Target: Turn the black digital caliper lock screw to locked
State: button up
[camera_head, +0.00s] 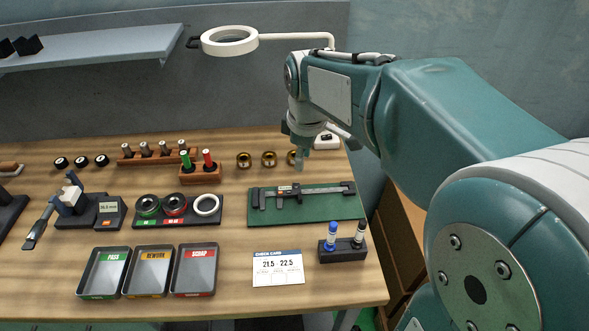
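The black digital caliper (318,190) lies flat on a green mat (340,208) at the right middle of the bench. Its jaws are toward the left and its small display sits left of centre. The lock screw is too small to make out, so its setting cannot be told. My gripper (300,162) hangs pointing down behind the caliper, above the back right of the bench and apart from the caliper. Its fingers are small and partly blurred together; I cannot tell whether they are open. Nothing is clearly seen in it.
Brass rings (268,158) stand near my gripper. A ring-shaped lamp (229,41) hangs above. A marker holder (343,252) and a check card (278,268) lie in front of the mat. Three trays (148,287) stand front left. Bare wood lies left of the mat.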

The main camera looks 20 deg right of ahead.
aim_at(296, 185)
jog(key=w+d+f+n+g, duration=0.2)
jog(key=w+f+n, duration=0.35)
jog(key=w, duration=0.35)
jog(key=f, duration=1.1)
jog(key=shift+a+f, duration=0.2)
jog(key=shift+a, duration=0.2)
jog(key=shift+c, duration=0.3)
grip_shut()
